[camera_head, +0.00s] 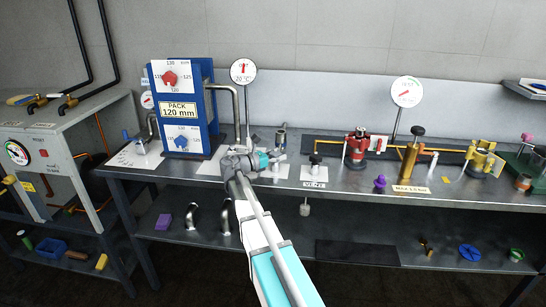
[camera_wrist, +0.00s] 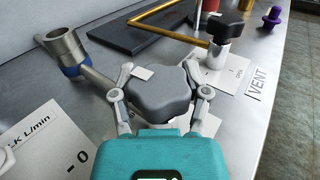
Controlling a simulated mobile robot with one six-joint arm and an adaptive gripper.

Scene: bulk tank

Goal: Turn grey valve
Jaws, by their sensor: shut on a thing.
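The grey valve knob (camera_wrist: 158,94) is a chunky lobed handle with a small pale label on its top, seen large in the wrist view. My gripper (camera_wrist: 160,98) has one finger on each side of the knob and is shut on it. In the head view my gripper (camera_head: 250,160) is at the bench just right of the blue panel, and it hides most of the valve. A metal pipe with a blue collar (camera_wrist: 72,62) stands beyond the knob to the left.
A black-handled VENT valve (camera_wrist: 224,38) stands close by on the right, also in the head view (camera_head: 314,162). The blue PACK panel (camera_head: 182,108) rises to the left. A dial reading 20 °C (camera_head: 243,71) stands behind. A red valve (camera_head: 356,146) is further right.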

